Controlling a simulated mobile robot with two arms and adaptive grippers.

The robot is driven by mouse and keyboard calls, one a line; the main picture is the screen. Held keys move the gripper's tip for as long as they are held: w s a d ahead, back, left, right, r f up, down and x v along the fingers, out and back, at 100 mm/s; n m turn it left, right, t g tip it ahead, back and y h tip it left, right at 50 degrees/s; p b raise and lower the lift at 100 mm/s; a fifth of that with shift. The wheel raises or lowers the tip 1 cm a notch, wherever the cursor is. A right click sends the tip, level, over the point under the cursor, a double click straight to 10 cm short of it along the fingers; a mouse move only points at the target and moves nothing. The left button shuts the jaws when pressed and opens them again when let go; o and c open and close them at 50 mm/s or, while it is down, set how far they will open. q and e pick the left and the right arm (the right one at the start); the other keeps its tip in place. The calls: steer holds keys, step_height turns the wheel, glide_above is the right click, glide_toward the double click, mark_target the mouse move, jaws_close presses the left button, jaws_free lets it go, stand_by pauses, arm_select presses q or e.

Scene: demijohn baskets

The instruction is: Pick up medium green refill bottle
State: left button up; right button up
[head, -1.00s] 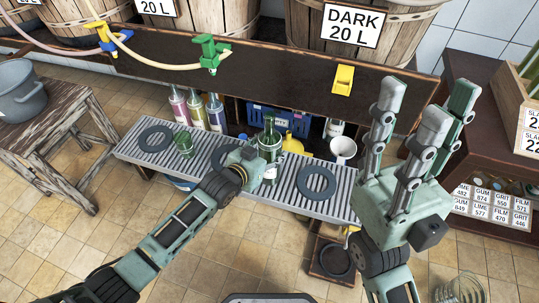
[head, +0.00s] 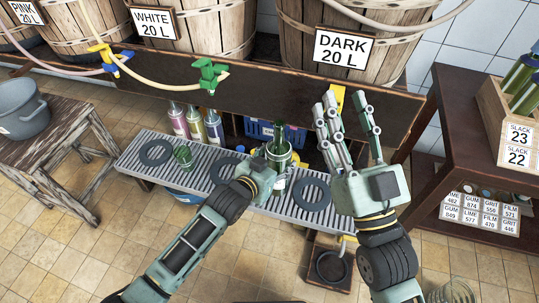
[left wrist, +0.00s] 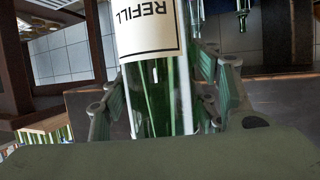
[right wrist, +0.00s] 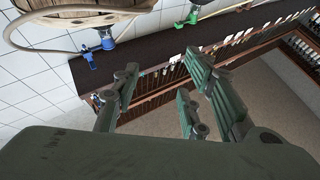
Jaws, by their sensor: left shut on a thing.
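The green refill bottle (head: 279,150) stands roughly upright above the grey slatted bench in the head view. My left gripper (head: 270,168) is shut around it. In the left wrist view the bottle (left wrist: 160,105) fills the space between the fingers, and its white label reads REFILL. I cannot tell whether its base is touching the bench. My right gripper (head: 350,125) is to the right of the bottle, fingers spread and pointing up. In the right wrist view its fingers (right wrist: 165,100) hold nothing.
The slatted bench (head: 280,203) carries black rings (head: 311,192) and a small green glass (head: 183,157). Several colourful bottles (head: 196,125) and a blue crate (head: 258,129) are behind it. Barrels (head: 378,55) stand above on a dark shelf. A dark rack (head: 460,130) stands right.

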arm_select(q)
steer(key=s+d+r+p, duration=0.2)
steer(key=s+d+r, duration=0.2)
steer(key=s, duration=0.1)
steer(key=shift+d+r, duration=0.2)
steer(key=shift+d, duration=0.15)
arm_select(e)
step_height(320, 180, down, 13)
steer(key=w+d+g+h, duration=0.1)
steer(key=g+h, duration=0.1)
steer(key=g, duration=0.5)
steer(key=shift+w+d+g+h, duration=0.2)
steer(key=shift+w+g+h, duration=0.1)
steer(key=shift+w, duration=0.1)
